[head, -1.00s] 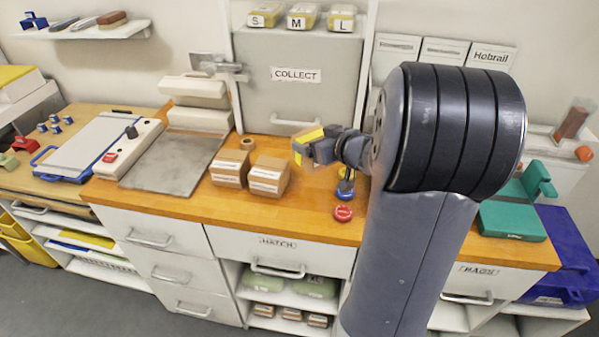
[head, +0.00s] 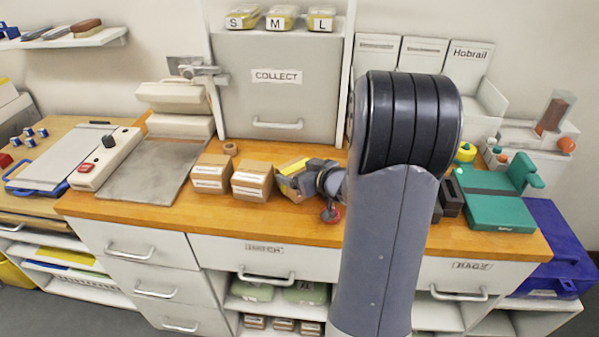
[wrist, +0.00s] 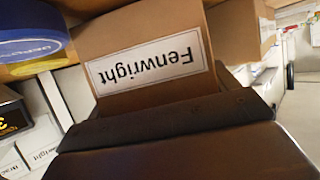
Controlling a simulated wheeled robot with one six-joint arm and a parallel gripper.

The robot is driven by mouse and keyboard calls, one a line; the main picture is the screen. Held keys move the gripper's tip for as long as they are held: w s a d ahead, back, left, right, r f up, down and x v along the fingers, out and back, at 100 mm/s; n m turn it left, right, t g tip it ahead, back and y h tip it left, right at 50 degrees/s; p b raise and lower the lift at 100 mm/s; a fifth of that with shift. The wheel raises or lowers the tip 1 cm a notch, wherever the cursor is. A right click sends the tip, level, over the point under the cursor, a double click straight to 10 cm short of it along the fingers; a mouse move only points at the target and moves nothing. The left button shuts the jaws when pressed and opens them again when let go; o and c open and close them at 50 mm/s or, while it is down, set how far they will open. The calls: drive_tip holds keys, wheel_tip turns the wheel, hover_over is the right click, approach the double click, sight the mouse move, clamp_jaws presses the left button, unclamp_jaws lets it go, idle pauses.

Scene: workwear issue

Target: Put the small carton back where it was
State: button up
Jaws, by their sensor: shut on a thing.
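My gripper (head: 293,179) is shut on a small brown carton (wrist: 150,40). In the wrist view the carton carries a white label reading "Fenwright", upside down in the picture. In the head view the carton is mostly hidden by my gripper, low over the bench just right of two brown cartons. The nearer of these, the right carton (head: 252,181), is close beside my gripper; the left carton (head: 211,173) stands left of it. A brown carton (wrist: 238,35) also shows behind the held one in the wrist view. I cannot tell whether the held carton touches the bench.
A grey mat (head: 155,170) lies left of the cartons, with a tape roll (head: 230,148) behind them. The grey COLLECT cabinet (head: 277,100) stands at the back. A blue and yellow round thing (wrist: 30,45) is near the gripper. A green device (head: 490,200) is at the right.

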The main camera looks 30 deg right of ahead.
drive_tip(key=shift+f, duration=0.15)
drive_tip(key=o, duration=1.1)
drive_tip(key=shift+r, duration=0.3)
drive_tip(key=p+v, duration=0.1)
drive_tip(key=v, duration=1.1)
drive_tip(key=shift+p, duration=0.3)
